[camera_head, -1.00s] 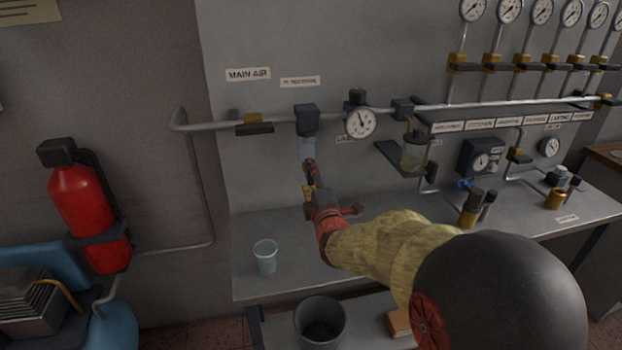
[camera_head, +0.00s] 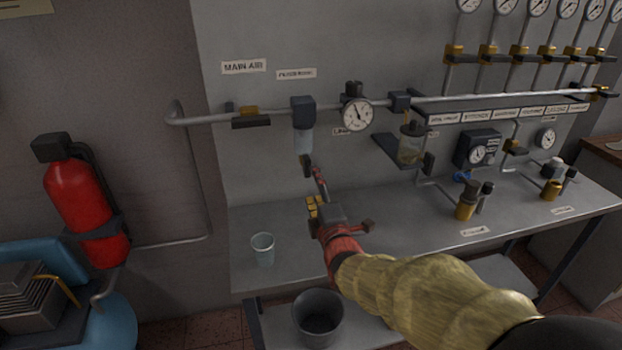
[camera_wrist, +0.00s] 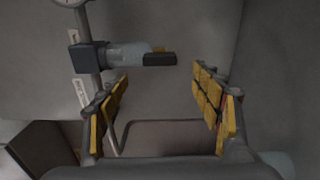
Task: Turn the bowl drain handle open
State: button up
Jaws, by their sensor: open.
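The filter bowl (camera_head: 303,141) is clear and bluish and hangs under a dark square head on the main air pipe. In the wrist view the bowl (camera_wrist: 128,55) lies sideways, with a black drain handle (camera_wrist: 160,59) and a bit of brass at its end. In the head view the handle (camera_head: 306,161) is small and partly hard to tell from my finger. My gripper (camera_head: 316,192) is below the bowl, open and empty. In the wrist view its yellow-padded fingers (camera_wrist: 164,98) are spread wide, with the handle beyond and between them, apart from both.
A clear cup (camera_head: 263,249) stands on the grey bench (camera_head: 420,225) left of my arm. A gauge (camera_head: 357,115) and an oiler bowl (camera_head: 411,146) are to the right. A grey bin (camera_head: 318,318) is below. A red extinguisher (camera_head: 80,205) is at left.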

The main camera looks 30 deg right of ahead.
jog(key=v, duration=0.3)
jog(key=shift+s, duration=0.2)
dwell(0.4)
